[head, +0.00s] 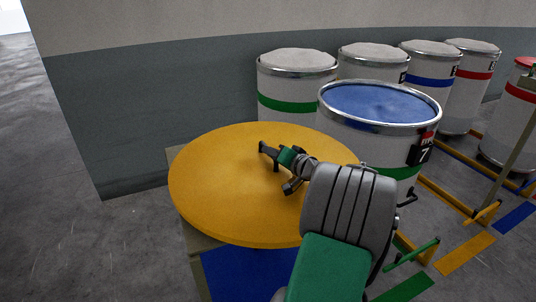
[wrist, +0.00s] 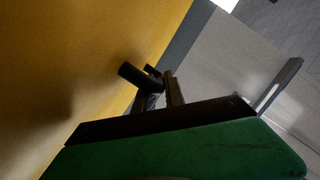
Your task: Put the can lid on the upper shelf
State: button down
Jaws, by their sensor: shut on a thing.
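The can lid is a large yellow disc (head: 225,195), left of centre in the head view, and its face fills the left of the wrist view (wrist: 70,60). My gripper (head: 272,156) is at the lid's upper middle, shut on its dark handle. The handle also shows in the wrist view (wrist: 138,78), by the jaw tips. Below the lid, an olive-edged stand (head: 192,245) with a blue panel (head: 250,273) shows; it may be the shelf unit. The lid hides most of it. I cannot tell whether the lid touches it.
A can with a blue top (head: 380,104) stands close to the right of the lid. Several white cans (head: 298,85) line the wall (head: 150,110) behind. Yellow floor rails (head: 445,195) and a green-handled bar (head: 412,253) lie at right. Floor at far left is clear.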

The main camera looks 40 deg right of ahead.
jog(key=shift+f+b, duration=0.3)
jog(key=shift+b, duration=0.05)
jog(key=c, duration=1.4)
grip_release()
jog(key=shift+r, duration=0.15)
jog(key=shift+r+p, duration=0.55)
jog(key=shift+p, duration=0.2)
jog(key=b+v, duration=0.2)
jog(key=v, duration=0.9)
jog(key=shift+s+f+b, duration=0.2)
jog(key=shift+b, duration=0.2)
jog(key=shift+s+a+r, duration=0.1)
jog(key=shift+s+r, duration=0.05)
jog(key=shift+s, duration=0.25)
